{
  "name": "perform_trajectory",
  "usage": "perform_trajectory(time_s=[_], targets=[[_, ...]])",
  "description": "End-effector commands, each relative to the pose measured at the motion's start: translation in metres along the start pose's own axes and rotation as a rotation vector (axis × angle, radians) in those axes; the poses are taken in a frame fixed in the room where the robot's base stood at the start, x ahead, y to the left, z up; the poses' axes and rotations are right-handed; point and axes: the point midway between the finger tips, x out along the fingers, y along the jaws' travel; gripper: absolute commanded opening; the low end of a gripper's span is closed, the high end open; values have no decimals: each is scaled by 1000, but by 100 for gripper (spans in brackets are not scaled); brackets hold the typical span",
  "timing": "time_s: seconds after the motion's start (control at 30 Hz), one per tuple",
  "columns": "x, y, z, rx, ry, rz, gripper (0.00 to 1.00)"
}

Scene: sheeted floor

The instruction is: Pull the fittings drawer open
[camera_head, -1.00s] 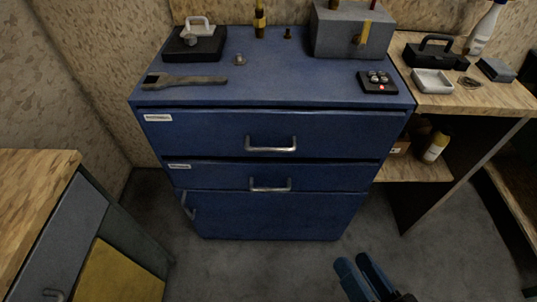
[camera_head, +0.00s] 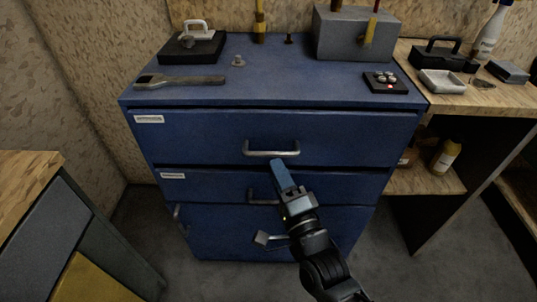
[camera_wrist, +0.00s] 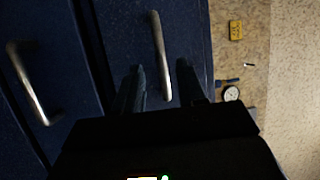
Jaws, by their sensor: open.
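The blue cabinet (camera_head: 160,215) has an upper drawer (camera_head: 205,135) and a lower drawer (camera_head: 215,184), both shut. Each has a small white label, upper (camera_head: 148,119) and lower (camera_head: 172,176), too small to read. The upper drawer's metal bar handle (camera_head: 270,153) is just beyond my gripper (camera_head: 279,168). In the wrist view, this handle (camera_wrist: 159,45) lies between the fingers of my open gripper (camera_wrist: 162,72), with no clear contact. The lower handle (camera_head: 262,196) is partly hidden by my gripper and also shows in the wrist view (camera_wrist: 28,85).
A wooden bench (camera_head: 465,98) adjoins at the right. Another bench (camera_head: 25,175) stands at the near left. Floor is clear before the cabinet.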

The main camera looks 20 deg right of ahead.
Motion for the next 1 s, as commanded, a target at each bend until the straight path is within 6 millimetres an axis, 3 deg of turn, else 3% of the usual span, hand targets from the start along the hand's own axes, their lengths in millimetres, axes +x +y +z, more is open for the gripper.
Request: perform_trajectory(time_s=[0.2,0.4,0.8,1.0], targets=[[36,-3,-2,-4,2,-1,40],[58,-2,-1,-3,0,0,40],[64,0,0,-4,-1,0,39],[63,0,0,-4,-1,0,20]])
